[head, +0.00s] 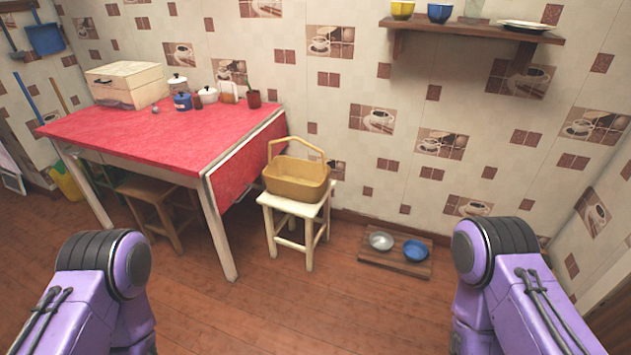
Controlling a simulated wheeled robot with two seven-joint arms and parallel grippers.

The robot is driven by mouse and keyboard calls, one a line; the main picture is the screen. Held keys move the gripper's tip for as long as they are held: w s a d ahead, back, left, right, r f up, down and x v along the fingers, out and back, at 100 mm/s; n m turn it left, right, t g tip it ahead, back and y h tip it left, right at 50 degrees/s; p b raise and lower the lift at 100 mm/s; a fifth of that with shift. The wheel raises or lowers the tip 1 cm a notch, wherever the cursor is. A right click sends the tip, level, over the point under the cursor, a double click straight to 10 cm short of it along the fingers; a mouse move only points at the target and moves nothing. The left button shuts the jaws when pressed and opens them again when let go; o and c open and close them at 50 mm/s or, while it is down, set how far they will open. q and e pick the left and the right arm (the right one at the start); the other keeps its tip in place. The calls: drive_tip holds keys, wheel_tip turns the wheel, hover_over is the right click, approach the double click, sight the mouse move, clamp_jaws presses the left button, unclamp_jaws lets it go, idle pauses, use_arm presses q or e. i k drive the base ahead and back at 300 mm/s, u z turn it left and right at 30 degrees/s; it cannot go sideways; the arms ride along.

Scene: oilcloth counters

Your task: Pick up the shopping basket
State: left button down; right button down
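The shopping basket (296,179) is yellow-tan with one arched handle (297,142) standing up over it. It sits upright on a small cream stool (308,209) beside the right end of the red-covered table, in the middle of the head view. My two purple arms show at the lower left and lower right, well apart from the basket. Neither gripper is in view. Nothing touches the basket's handle.
The red-covered table (160,145) stands left of the basket, with a box (127,84), jars and a small potted plant on it. A brown stool (158,190) is under it. Two bowls on a wooden board (396,264) lie right of the cream stool. Floor in front is clear.

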sight(304, 180)
drive_tip(key=z, duration=0.65)
drive_tip(key=i, duration=2.4)
drive_tip(key=u, duration=0.25)
